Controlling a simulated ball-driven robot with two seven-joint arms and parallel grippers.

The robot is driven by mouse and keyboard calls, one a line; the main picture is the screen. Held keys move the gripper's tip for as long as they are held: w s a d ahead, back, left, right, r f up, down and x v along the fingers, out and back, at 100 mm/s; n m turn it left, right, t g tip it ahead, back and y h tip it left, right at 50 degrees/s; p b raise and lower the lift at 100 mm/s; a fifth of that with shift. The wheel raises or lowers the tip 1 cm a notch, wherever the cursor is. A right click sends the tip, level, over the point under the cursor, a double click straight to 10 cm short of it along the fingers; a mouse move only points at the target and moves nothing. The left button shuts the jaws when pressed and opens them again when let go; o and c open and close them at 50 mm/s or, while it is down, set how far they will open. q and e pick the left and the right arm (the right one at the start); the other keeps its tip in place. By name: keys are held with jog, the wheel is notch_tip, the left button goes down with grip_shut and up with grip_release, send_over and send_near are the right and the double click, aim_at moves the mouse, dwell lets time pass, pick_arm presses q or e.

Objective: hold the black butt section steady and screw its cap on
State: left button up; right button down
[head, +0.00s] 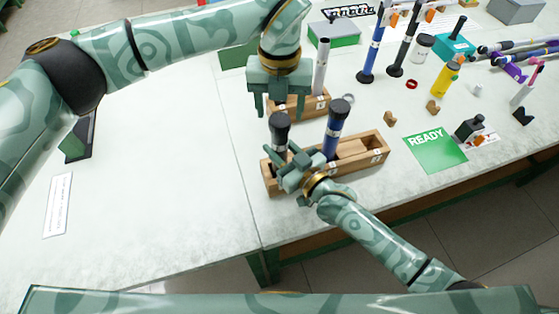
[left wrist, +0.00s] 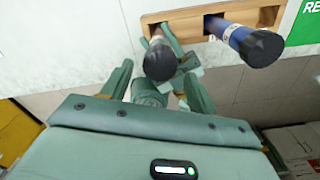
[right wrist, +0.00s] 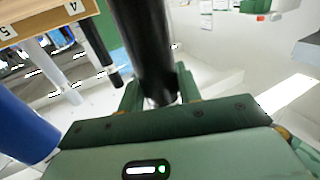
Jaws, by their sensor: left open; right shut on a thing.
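The black butt section (head: 281,141) stands upright in the front wooden rack (head: 362,163). A wider black cap (head: 279,119) sits at its top; I cannot tell how tight it is. My right gripper (head: 290,165) is shut on the section below the cap. In the right wrist view the black shaft (right wrist: 146,50) runs between the fingers. My left gripper (head: 281,108) is open, pointing down just above the cap. In the left wrist view the cap (left wrist: 160,62) shows between and beyond its open fingers, apart from them.
A blue section (head: 332,140) with a dark cap stands close right in the same rack. A back rack (head: 316,104) holds a grey section (head: 321,66). A green READY card (head: 434,147) lies at right. The table's left side is largely clear.

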aim_at(280, 120)
pick_arm(q)
jog(key=shift+f, duration=1.55)
jog(key=c, duration=1)
jog(key=o, duration=1.2)
jog(key=shift+c, duration=0.2)
notch_tip(280, 120, up, 12)
